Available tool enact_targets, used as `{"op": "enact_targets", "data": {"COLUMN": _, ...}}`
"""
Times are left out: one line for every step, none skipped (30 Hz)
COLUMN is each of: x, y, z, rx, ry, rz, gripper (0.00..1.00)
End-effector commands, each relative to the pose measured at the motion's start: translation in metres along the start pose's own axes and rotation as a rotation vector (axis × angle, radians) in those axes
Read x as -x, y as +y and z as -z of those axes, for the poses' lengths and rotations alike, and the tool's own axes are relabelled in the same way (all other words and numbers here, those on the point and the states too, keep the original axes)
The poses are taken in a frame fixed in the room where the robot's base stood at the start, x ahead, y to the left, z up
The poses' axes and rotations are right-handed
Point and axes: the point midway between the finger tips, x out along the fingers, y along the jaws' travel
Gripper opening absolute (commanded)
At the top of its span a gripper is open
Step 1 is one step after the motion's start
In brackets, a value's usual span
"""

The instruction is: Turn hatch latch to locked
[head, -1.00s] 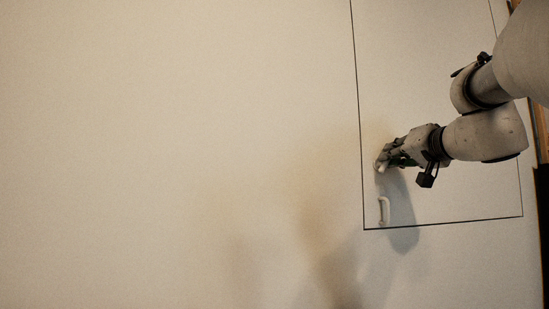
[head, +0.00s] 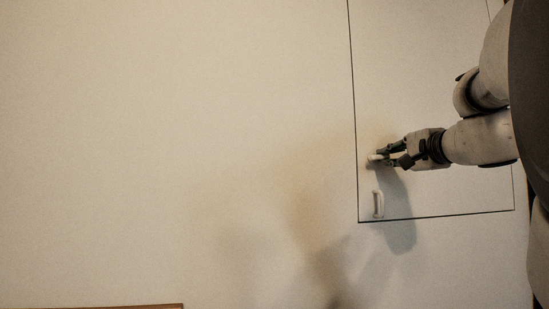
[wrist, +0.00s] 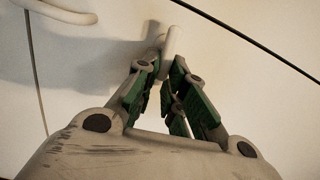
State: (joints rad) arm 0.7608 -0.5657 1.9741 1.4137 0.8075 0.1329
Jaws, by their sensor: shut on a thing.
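The hatch (head: 440,60) is a pale panel outlined by a thin dark seam in the wall. Its latch (head: 373,158) is a small whitish piece near the hatch's left edge, and shows in the wrist view (wrist: 173,42) as a rounded pale lever. My gripper (head: 386,157) reaches in from the right and is shut on the latch. In the wrist view my gripper (wrist: 166,68) has its green-padded fingers converging on the latch's near end. The fingers and shadow hide part of the latch's base.
A white pull handle (head: 378,204) is fixed just below the latch, near the hatch's lower left corner; it also shows at the top left of the wrist view (wrist: 62,12). The wall (head: 180,140) left of the hatch is bare. A brown edge (head: 90,306) shows at the bottom left.

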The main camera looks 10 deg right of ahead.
Motion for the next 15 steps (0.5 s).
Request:
{"op": "enact_targets", "data": {"x": -0.0001, "y": 0.0015, "z": 0.0004, "rx": -0.02, "ry": 0.001, "rz": -0.002, "gripper": 0.0}}
{"op": "enact_targets", "data": {"x": 0.0, "y": 0.0017, "z": 0.0004, "rx": -0.033, "ry": 0.001, "rz": -0.002, "gripper": 0.0}}
{"op": "enact_targets", "data": {"x": -0.0001, "y": 0.0021, "z": 0.0003, "rx": -0.048, "ry": 0.001, "rz": -0.001, "gripper": 0.0}}
{"op": "enact_targets", "data": {"x": -0.0001, "y": 0.0023, "z": 0.0003, "rx": -0.057, "ry": 0.001, "rz": -0.001, "gripper": 0.0}}
{"op": "enact_targets", "data": {"x": -0.0001, "y": 0.0025, "z": 0.0002, "rx": -0.067, "ry": 0.001, "rz": -0.001, "gripper": 0.0}}
{"op": "enact_targets", "data": {"x": -0.0001, "y": 0.0027, "z": 0.0002, "rx": -0.077, "ry": 0.001, "rz": -0.001, "gripper": 0.0}}
{"op": "enact_targets", "data": {"x": -0.0001, "y": 0.0029, "z": 0.0002, "rx": -0.084, "ry": 0.001, "rz": -0.001, "gripper": 0.0}}
{"op": "enact_targets", "data": {"x": -0.0001, "y": 0.003, "z": 0.0001, "rx": -0.089, "ry": 0.001, "rz": -0.001, "gripper": 0.0}}
{"op": "enact_targets", "data": {"x": -0.0001, "y": 0.0032, "z": 0.0001, "rx": -0.096, "ry": 0.0, "rz": -0.001, "gripper": 0.0}}
{"op": "enact_targets", "data": {"x": -0.0001, "y": 0.0033, "z": 0.0001, "rx": -0.1, "ry": 0.0, "rz": -0.001, "gripper": 0.0}}
{"op": "enact_targets", "data": {"x": -0.0001, "y": 0.0033, "z": 0.0001, "rx": -0.103, "ry": 0.0, "rz": -0.001, "gripper": 0.0}}
{"op": "enact_targets", "data": {"x": -0.0001, "y": 0.0034, "z": 0.0, "rx": -0.106, "ry": 0.0, "rz": -0.001, "gripper": 0.0}}
{"op": "enact_targets", "data": {"x": -0.0001, "y": 0.0034, "z": 0.0, "rx": -0.107, "ry": 0.0, "rz": -0.001, "gripper": 0.0}}
{"op": "enact_targets", "data": {"x": -0.0001, "y": 0.0035, "z": 0.0, "rx": -0.108, "ry": 0.0, "rz": -0.001, "gripper": 0.0}}
{"op": "enact_targets", "data": {"x": -0.0001, "y": 0.0035, "z": 0.0, "rx": -0.109, "ry": 0.0, "rz": -0.001, "gripper": 0.0}}
